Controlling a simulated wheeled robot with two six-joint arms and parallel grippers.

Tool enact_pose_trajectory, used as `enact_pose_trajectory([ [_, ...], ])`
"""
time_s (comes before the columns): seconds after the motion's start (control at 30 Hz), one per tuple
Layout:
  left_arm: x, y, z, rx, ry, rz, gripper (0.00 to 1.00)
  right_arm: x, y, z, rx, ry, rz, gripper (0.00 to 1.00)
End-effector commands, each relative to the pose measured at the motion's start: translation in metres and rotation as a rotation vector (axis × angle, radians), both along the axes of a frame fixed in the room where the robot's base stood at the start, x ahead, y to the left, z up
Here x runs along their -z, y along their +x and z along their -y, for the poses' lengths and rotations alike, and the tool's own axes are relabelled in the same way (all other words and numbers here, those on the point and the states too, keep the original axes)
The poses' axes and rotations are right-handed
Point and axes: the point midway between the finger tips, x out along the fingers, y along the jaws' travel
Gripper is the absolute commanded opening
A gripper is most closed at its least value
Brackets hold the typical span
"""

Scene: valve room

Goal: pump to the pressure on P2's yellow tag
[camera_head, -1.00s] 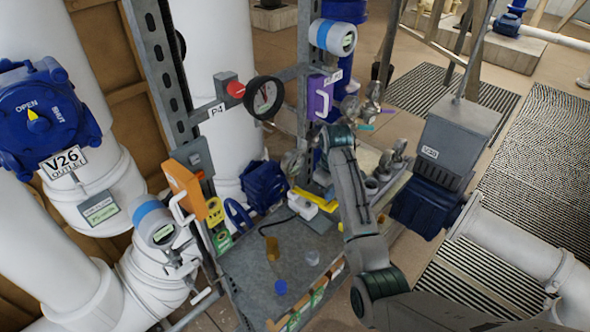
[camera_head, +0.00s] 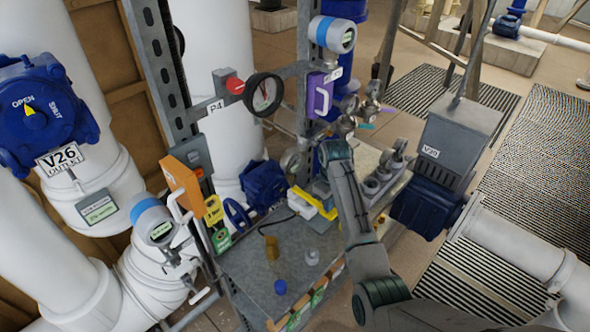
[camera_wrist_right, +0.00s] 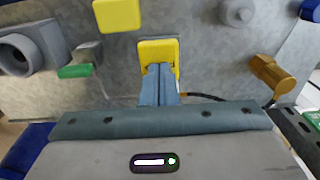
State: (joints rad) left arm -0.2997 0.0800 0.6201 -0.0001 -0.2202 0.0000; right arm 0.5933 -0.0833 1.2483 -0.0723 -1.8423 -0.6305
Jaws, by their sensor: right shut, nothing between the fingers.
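My right gripper (camera_head: 322,187) reaches down over the workbench beside a yellow-and-white device (camera_head: 313,202). In the right wrist view its fingers (camera_wrist_right: 160,72) are together, with nothing between them. The tips are over a yellow pad (camera_wrist_right: 158,47) and overlap it; I cannot tell whether they touch. Another yellow piece (camera_wrist_right: 117,14) is at the top edge of that view. A round gauge (camera_head: 263,94) is beside a plate marked P4 (camera_head: 215,107). My left gripper is out of view.
An orange box (camera_head: 184,185) hangs at the bench's left. A valve marked V26 (camera_head: 40,110) is on the left pipe. A grey box (camera_head: 455,135) stands right.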

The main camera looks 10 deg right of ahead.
Motion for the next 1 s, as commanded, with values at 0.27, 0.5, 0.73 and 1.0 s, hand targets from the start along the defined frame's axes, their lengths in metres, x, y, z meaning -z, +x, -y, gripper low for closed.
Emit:
enact_pose_trajectory([
  [0.27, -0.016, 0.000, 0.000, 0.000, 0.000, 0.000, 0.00, -0.021, 0.000, -0.001, -0.001, 0.002, 0.000, 0.00],
  [0.5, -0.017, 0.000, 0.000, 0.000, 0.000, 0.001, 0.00, -0.045, 0.000, 0.000, -0.001, 0.001, 0.000, 0.00],
  [0.73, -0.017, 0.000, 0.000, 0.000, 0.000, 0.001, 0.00, -0.051, 0.000, 0.000, -0.001, 0.001, -0.001, 0.00],
  [1.0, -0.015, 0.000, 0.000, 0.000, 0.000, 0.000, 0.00, -0.043, 0.000, 0.000, -0.001, 0.001, -0.002, 0.00],
])
